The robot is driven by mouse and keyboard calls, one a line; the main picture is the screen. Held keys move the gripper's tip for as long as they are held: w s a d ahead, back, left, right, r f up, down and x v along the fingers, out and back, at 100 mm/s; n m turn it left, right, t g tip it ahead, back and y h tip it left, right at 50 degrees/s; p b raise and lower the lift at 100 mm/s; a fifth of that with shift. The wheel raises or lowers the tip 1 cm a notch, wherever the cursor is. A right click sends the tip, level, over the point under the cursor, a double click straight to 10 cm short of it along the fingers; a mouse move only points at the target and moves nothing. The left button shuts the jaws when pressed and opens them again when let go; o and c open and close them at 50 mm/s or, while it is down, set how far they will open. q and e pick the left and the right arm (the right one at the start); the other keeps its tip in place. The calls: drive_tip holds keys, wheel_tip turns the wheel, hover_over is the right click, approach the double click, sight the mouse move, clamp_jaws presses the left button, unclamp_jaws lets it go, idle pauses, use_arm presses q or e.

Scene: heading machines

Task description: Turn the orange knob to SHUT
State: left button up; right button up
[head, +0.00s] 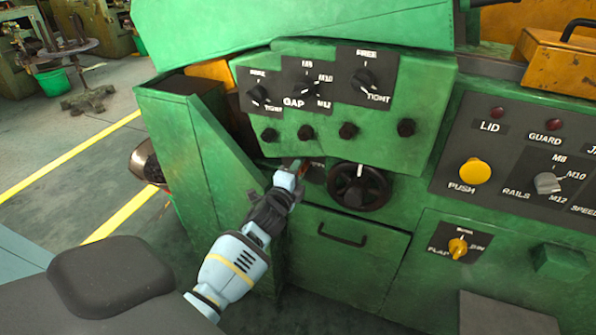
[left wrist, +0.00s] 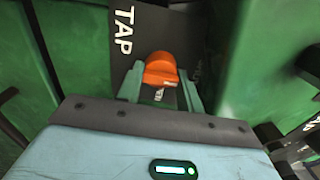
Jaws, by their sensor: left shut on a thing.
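The orange knob (left wrist: 160,69) sits on a dark plate marked TAP (left wrist: 124,38) in the left wrist view. Its white mark shows at the near lower end, between the fingers. Small lettering on the plate to its right is too dim to read. My left gripper (left wrist: 160,90) is shut on the knob, one finger on each side. In the head view, my left gripper (head: 291,174) reaches the plate under the green control box, and only a sliver of the knob (head: 302,169) shows. My right gripper is out of view.
A black handwheel (head: 359,187) is close to the right of my left gripper. The control box (head: 350,105) with several black knobs overhangs it. A green cabinet side (head: 205,150) stands to the left. A drawer handle (head: 342,236) lies below.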

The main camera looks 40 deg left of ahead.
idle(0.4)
use_arm(q)
drive_tip(key=o, duration=1)
drive_tip(key=v, duration=0.7)
drive_tip(key=shift+s+d, duration=0.15)
drive_tip(key=shift+s, duration=0.25)
